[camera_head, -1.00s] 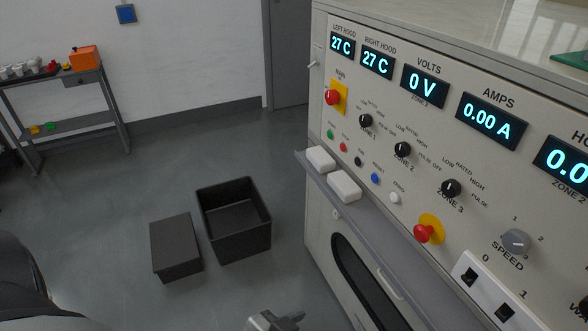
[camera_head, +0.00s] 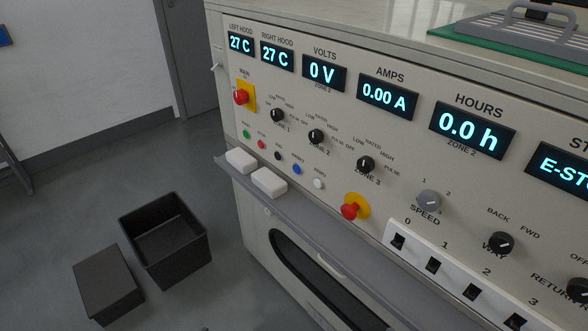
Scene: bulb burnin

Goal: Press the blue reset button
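The blue reset button (camera_head: 297,169) is a small round button in the lower row on the front panel of the grey console (camera_head: 330,120). It sits between a black button (camera_head: 278,156) and a white button (camera_head: 319,183), with a green button (camera_head: 246,134) and a red button (camera_head: 262,144) further left. Nothing covers it. Neither of my grippers shows clearly in the current view.
A grey ledge with two white blocks (camera_head: 240,160) (camera_head: 269,182) juts out below the buttons. Red mushroom knobs (camera_head: 241,97) (camera_head: 350,211) stick out of the panel. A black open bin (camera_head: 165,240) and a dark box (camera_head: 107,283) stand on the floor at left.

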